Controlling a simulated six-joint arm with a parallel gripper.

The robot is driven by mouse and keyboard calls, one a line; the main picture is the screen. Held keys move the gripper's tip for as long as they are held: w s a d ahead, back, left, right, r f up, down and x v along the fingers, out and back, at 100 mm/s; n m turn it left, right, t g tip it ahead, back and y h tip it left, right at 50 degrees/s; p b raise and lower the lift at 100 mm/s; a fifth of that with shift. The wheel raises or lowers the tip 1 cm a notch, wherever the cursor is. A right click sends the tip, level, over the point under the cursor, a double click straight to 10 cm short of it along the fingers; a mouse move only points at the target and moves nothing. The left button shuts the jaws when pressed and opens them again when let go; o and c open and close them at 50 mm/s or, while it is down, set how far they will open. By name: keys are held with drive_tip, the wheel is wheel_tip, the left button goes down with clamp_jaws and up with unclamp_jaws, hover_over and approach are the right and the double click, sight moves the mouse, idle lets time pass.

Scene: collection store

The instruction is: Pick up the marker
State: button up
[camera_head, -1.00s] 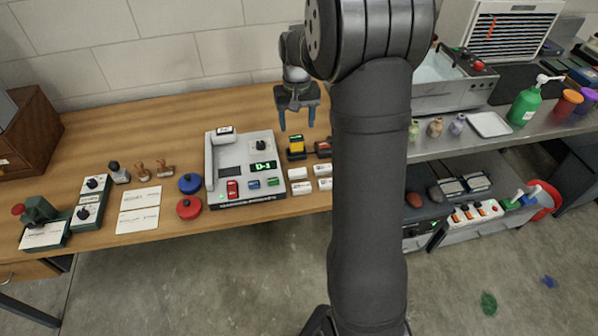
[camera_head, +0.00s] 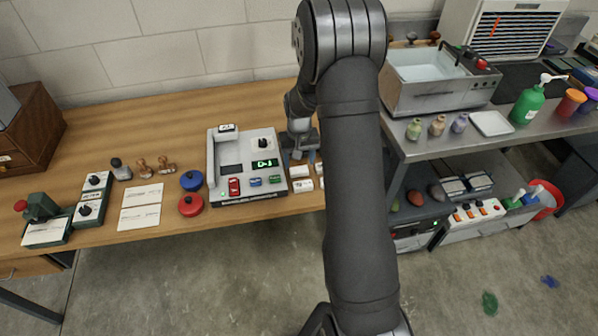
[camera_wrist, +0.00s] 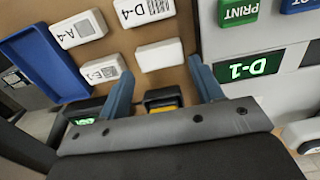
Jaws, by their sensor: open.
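No pen-like marker shows; several small white blocks with printed labels lie on the wooden table, and I cannot tell which is meant. In the wrist view these are a block labelled A-4 (camera_wrist: 78,28), one labelled D-4 (camera_wrist: 145,12), one with a square code (camera_wrist: 103,71) and one whose label is not readable (camera_wrist: 160,55). My gripper (camera_wrist: 161,73) is open and empty, its fingertips near the unreadable block; contact cannot be told. In the head view my gripper (camera_head: 300,157) is low, just behind the white blocks (camera_head: 303,186).
A grey console (camera_head: 245,190) with a green D-1 display (camera_wrist: 248,68) stands close beside my gripper. A blue tray (camera_wrist: 45,62) lies on the other side. A black and yellow item (camera_wrist: 162,98) is under the gripper. Red (camera_head: 190,205) and blue (camera_head: 191,181) round items lie left.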

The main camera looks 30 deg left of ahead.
sight(299, 169)
wheel_tip(299, 169, down, 3)
drive_tip(key=shift+f, duration=0.2)
drive_tip(key=shift+c, duration=0.2)
drive_tip(key=c, duration=0.6)
